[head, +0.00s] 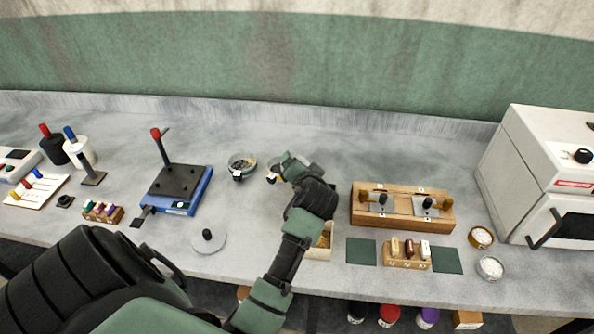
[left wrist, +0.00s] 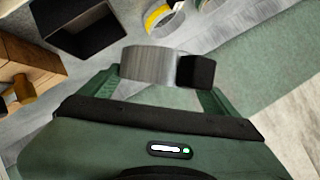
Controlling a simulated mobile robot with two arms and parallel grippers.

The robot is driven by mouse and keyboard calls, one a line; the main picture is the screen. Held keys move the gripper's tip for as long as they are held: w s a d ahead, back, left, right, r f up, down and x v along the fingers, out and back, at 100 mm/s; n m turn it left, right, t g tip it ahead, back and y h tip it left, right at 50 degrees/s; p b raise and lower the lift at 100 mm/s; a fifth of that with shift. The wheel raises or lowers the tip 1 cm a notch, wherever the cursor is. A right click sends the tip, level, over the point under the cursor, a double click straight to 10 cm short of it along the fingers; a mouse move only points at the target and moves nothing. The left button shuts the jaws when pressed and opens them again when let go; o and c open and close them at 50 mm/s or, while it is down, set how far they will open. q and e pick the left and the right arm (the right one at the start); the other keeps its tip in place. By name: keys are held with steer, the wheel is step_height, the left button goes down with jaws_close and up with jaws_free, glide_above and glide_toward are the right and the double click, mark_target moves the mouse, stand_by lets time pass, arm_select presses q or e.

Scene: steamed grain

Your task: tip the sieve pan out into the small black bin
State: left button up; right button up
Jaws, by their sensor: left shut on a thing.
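My left gripper (left wrist: 165,85) is shut on the sieve pan (left wrist: 148,64), a short grey metal cylinder with a black part at its right side. In the left wrist view the pan spans the fingertips. The small black bin (left wrist: 112,38) is square and open-topped, with a dark inside. It sits beyond the pan to the upper left, apart from it. In the head view my left gripper (head: 277,172) is over the middle of the bench; the arm covers much of what it holds. I cannot make out the bin there. The pan's contents are hidden. My right gripper is not in view.
A glass dish (head: 242,162) stands left of the gripper. A blue-based stand (head: 182,208) is further left. A wooden rack (head: 355,212) is to the right, with a white oven (head: 520,160) beyond. A wooden box (head: 320,253) is partly behind my arm.

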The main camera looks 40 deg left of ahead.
arm_select(q)
steer(key=w+d+m+g+y+b, duration=0.3)
steer(key=w+d+m+y+b, duration=0.1)
steer(key=m, duration=0.4)
steer(key=shift+w+d+f+m+y+b, duration=0.3)
steer(key=shift+w+d+y, duration=0.25)
steer(key=shift+y, duration=0.65)
steer(key=shift+s, duration=0.1)
